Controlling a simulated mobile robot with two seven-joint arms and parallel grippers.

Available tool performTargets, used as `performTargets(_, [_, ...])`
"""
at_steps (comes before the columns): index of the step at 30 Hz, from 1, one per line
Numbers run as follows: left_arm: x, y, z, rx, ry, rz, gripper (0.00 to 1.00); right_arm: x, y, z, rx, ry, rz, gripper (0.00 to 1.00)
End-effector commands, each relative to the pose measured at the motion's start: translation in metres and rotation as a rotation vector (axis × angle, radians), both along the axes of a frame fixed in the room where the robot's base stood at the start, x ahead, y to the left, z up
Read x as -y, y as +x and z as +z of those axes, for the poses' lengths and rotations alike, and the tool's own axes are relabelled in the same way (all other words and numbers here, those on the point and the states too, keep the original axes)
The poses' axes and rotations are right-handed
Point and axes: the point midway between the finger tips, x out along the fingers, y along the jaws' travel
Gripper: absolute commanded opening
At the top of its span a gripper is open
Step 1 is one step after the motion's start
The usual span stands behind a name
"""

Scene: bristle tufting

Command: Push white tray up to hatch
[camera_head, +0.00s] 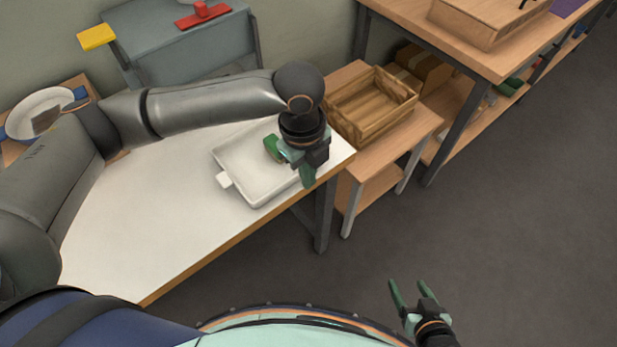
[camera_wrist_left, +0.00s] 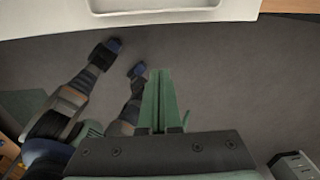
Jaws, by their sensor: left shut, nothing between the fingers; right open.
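The white tray (camera_head: 254,187) is a shallow rectangle with a small tab at its left front corner. It lies on the white table (camera_head: 150,225) near the table's right end. My left gripper (camera_head: 307,180) is shut and empty at the tray's right end, partly covering it. I cannot tell whether it touches the tray. In the left wrist view, my shut green fingers (camera_wrist_left: 158,80) show over the floor, with the tray's rim (camera_wrist_left: 158,14) at the top. My right gripper (camera_head: 413,287) is open and empty at the bottom. I cannot clearly identify a hatch.
A grey machine (camera_head: 190,55) with a yellow plate (camera_head: 96,37) and a red part (camera_head: 203,15) stands behind the table. A wooden crate (camera_head: 370,107) sits on a low stand to the right. A white bowl (camera_head: 40,112) stands at far left. The table's front left is clear.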

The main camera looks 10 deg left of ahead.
Motion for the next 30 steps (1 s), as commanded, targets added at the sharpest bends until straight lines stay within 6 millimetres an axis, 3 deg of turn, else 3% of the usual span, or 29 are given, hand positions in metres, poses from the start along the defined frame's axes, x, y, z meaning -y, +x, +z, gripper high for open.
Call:
performTargets(4, [-0.014,0.002,0.006,-0.007,0.059,-0.034,0.00,0.000,0.000,-0.001,0.000,0.000,0.000,0.69])
performTargets(8, [-0.016,0.001,-0.003,-0.012,0.065,-0.037,0.00,0.000,0.000,-0.002,0.000,0.000,0.000,0.69])
performTargets(22, [-0.015,0.001,-0.097,-0.010,0.062,-0.035,0.00,0.000,0.000,-0.010,0.000,0.001,0.001,0.69])
performTargets(30, [-0.043,0.023,-0.092,-0.006,0.061,-0.035,0.00,0.000,0.000,-0.006,-0.001,0.000,0.001,0.69])
